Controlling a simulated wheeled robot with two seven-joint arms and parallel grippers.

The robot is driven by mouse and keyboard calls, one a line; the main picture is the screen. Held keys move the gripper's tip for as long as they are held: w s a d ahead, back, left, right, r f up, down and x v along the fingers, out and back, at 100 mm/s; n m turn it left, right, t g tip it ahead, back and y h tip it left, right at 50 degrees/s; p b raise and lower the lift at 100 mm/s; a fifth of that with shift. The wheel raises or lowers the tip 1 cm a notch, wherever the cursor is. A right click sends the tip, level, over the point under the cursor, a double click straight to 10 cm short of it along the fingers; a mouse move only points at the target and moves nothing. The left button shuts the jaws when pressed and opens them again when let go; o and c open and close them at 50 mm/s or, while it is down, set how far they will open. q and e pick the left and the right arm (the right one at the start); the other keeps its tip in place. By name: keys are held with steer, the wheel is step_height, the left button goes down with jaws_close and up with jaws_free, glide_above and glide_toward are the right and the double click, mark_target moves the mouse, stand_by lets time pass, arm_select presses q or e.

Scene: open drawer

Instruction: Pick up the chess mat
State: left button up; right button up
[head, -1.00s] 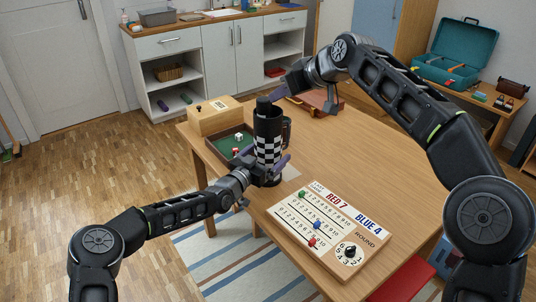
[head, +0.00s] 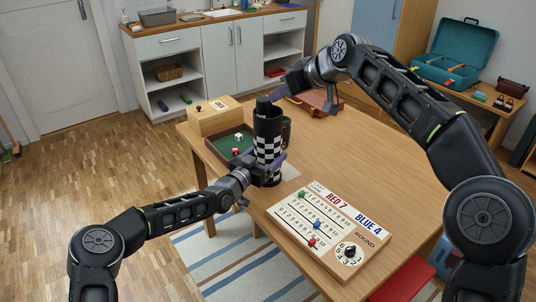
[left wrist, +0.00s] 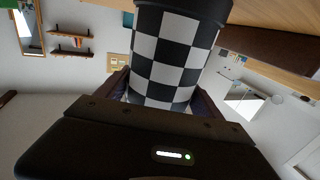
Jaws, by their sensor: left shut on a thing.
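No flat chess mat shows in the views. In the left wrist view the check band (left wrist: 172,50) fills the space between the fingers. My right gripper (head: 285,90) hangs over the far side of the table, apart from the cylinder; its finger gap is unclear.
A wooden box (head: 214,118) stands at the far left corner. A scoreboard (head: 318,228) lies at the front. A reddish-brown case (head: 322,101) is near my right gripper. The table's middle (head: 335,150) is clear.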

steer(key=shift+o, duration=1.4)
steer(key=shift+s+a+f, duration=0.1)
steer(key=shift+a+f, duration=0.1)
steer(key=shift+f, duration=0.15)
steer(key=shift+o, duration=1.2)
steer(key=s+a+f+g+y, duration=0.1)
steer(key=s+a+f, duration=0.1)
steer(key=a+f, duration=0.2)
steer(key=shift+a+f+m, duration=0.3)
steer(key=shift+a+m, duration=0.1)
steer(key=shift+a, duration=0.65)
steer(key=a+f+m+t+y, duration=0.1)
steer(key=a+f+m+t, duration=0.2)
steer(key=m, duration=0.7)
steer(key=a+f+m+t+y, duration=0.15)
steer(key=a+m, duration=0.35)
steer(key=m, duration=0.5)
steer(key=d+r+m+t+h, duration=0.1)
steer(key=d+m+t+h, duration=0.5)
steer(key=m, duration=1.5)
steer(key=d+h, duration=0.2)
steer(key=d, duration=0.2)
steer(key=shift+w+r, duration=0.15)
steer(key=shift+w, duration=0.05)
steer(key=shift+w+d, duration=0.1)
